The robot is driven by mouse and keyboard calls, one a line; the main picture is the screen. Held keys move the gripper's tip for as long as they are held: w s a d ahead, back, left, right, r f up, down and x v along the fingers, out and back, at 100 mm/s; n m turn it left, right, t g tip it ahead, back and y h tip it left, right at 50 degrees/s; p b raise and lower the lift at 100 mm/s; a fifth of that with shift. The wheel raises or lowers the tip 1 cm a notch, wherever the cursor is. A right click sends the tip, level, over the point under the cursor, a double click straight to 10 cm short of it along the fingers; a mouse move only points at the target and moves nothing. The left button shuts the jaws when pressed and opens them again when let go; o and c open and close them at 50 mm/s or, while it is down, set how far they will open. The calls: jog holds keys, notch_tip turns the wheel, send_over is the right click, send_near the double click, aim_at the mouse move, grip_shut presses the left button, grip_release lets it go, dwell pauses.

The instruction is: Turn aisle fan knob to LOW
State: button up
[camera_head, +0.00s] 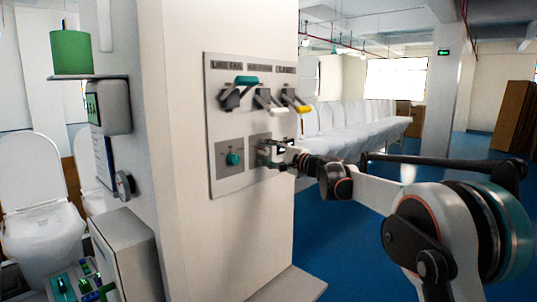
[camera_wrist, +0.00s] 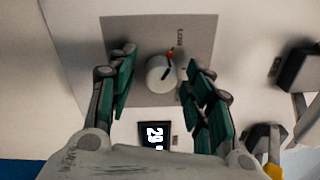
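The fan knob (camera_wrist: 158,76) is a round white dial with a red-and-black pointer, on a grey plate (camera_wrist: 150,30) in the wrist view. The pointer is toward the upper right of the dial. My gripper (camera_wrist: 161,66) is open, with one green-padded finger on each side of the knob and visible gaps between pads and knob. In the head view my gripper (camera_head: 272,152) is at the lower right plate of the wall panel (camera_head: 222,118) and hides most of the knob there.
Above, the panel carries a teal lever (camera_head: 245,81), a white lever (camera_head: 266,100) and a yellow-tipped lever (camera_head: 300,105). A teal knob (camera_head: 233,158) is left of my gripper. Open room lies right of the pillar.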

jog(key=v, duration=1.2)
jog(key=s+d+f+n+g+h+b, duration=0.1)
jog(key=s+d+f+n+h+b, duration=0.2)
jog(key=s+f, duration=1.3)
jog(key=s+d+f+n+g+h+b, duration=0.2)
jog(key=s+d+f+n+h+b, duration=0.2)
jog(key=s+d+f+b, duration=0.5)
jog(key=s+d+f+n+g+h+b, duration=0.1)
jog(key=s+d+f+n+h+b, duration=0.2)
jog(key=s+f+b, duration=1.1)
jog(key=s+d+f+h, duration=0.2)
jog(key=s+f+h, duration=0.2)
jog(key=s+f, duration=0.4)
jog(key=shift+s+d+f+n, duration=0.3)
jog(key=shift+s+d+f, duration=0.1)
jog(key=shift+s, duration=0.6)
